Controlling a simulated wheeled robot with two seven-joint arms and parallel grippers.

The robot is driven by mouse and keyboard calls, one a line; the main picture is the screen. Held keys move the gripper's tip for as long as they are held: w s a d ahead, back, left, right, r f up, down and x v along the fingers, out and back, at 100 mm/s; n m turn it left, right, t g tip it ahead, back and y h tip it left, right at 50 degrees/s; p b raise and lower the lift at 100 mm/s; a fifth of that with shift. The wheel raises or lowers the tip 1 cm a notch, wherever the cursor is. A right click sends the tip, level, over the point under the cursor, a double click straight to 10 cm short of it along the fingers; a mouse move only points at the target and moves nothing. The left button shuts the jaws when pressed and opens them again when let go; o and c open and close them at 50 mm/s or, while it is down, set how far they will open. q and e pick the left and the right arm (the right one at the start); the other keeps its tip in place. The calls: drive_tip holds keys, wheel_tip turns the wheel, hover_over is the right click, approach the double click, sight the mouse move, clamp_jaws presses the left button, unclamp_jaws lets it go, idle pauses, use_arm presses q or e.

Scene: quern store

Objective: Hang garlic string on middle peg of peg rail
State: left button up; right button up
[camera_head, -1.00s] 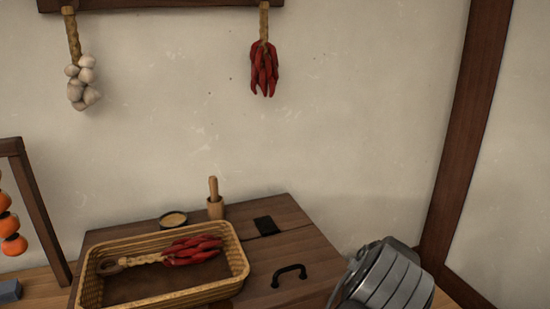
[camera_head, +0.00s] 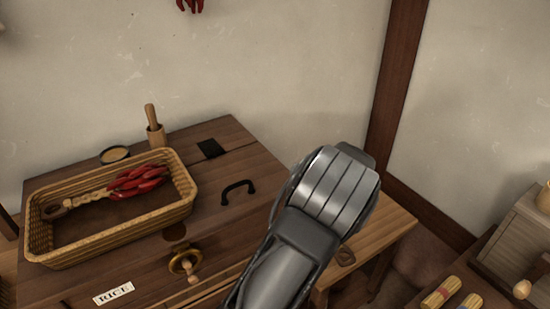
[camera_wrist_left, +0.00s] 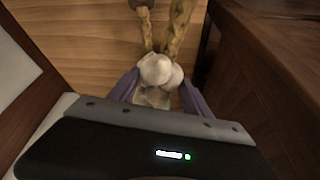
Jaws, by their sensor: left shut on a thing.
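In the left wrist view my left gripper (camera_wrist_left: 157,84) is shut on the garlic string (camera_wrist_left: 156,68), with its fingers either side of the pale bulbs. Tan braided strands (camera_wrist_left: 177,38) run up from the bulbs toward the top edge. A light wooden surface lies behind them; I cannot tell whether the garlic touches it. In the head view a grey arm of mine (camera_head: 320,205) rises from the bottom centre, and its fingers are hidden. The peg rail and its middle peg are out of view. My right gripper is not in view.
A wicker basket (camera_head: 182,207) holding a chilli string (camera_head: 138,182) stands on a dark wooden chest (camera_head: 235,230) with a black handle (camera_head: 238,190). A mortar and pestle (camera_head: 154,130) and small bowl (camera_head: 115,155) stand behind. Hanging red chillies (camera_head: 190,5) show at the top edge.

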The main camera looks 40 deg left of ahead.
use_arm(q)
drive_tip(key=s+d+r+m+h, duration=0.1)
drive_tip(key=d+m, duration=0.3)
drive_tip(key=d, duration=0.5)
drive_tip(key=s+d+r+m+t+h, duration=0.1)
drive_tip(key=s+d+r+m, duration=0.1)
drive_tip(key=d, duration=0.7)
drive_tip(key=s+d+r+m+t+h, duration=0.1)
drive_tip(key=d+r+m, duration=0.3)
drive_tip(key=d, duration=0.5)
drive_tip(key=shift+s+d+m+h, duration=0.3)
drive_tip(key=shift+s+d+m, duration=0.05)
drive_tip(key=shift+s+m, duration=0.4)
drive_tip(key=shift+r, duration=0.1)
